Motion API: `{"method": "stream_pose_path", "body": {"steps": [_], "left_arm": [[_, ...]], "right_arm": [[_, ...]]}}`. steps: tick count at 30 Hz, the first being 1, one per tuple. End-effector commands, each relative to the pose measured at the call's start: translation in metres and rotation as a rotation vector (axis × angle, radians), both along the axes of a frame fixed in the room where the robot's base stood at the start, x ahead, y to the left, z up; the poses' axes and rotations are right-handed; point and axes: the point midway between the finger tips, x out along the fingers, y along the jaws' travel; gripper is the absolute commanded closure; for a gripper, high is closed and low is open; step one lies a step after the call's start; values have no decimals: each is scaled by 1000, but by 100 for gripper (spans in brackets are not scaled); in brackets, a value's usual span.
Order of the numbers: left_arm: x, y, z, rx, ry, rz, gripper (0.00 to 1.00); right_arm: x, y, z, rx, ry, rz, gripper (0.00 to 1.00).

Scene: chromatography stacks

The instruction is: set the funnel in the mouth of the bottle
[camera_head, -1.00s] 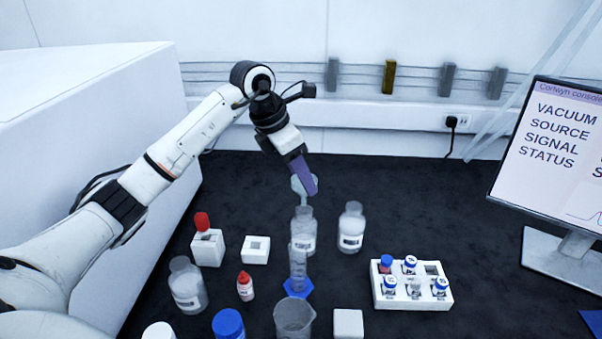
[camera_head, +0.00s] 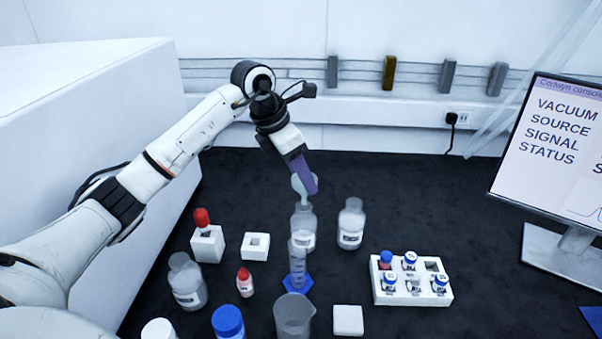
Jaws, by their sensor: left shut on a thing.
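My left gripper (camera_head: 304,178) comes in from the left and points down over the table. It is shut on a pale translucent funnel (camera_head: 297,186), partly hidden behind the purple finger. The funnel is right above the mouth of a clear bottle (camera_head: 303,237) with a white label. Its stem looks to be at or in the bottle's mouth; I cannot tell whether the funnel is seated. A similar bottle (camera_head: 351,226) stands just to the right, apart from the gripper. My right gripper is not in view.
A graduated cylinder (camera_head: 298,265) on a blue base stands close in front of the bottle. A beaker (camera_head: 294,317), a white vial rack (camera_head: 411,297) and a small red-capped bottle (camera_head: 245,283) are nearer. A monitor (camera_head: 551,150) stands right. The dark table behind the bottles is clear.

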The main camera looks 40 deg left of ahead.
Motion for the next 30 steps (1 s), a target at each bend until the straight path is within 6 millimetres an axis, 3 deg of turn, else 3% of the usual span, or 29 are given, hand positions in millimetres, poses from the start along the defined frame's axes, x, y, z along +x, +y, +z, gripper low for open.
{"method": "stream_pose_path", "body": {"steps": [13,30], "left_arm": [[0,0,-1,0,-1,0,76],[0,1,-21,1,0,0,76]], "right_arm": [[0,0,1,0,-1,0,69],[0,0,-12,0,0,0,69]]}}
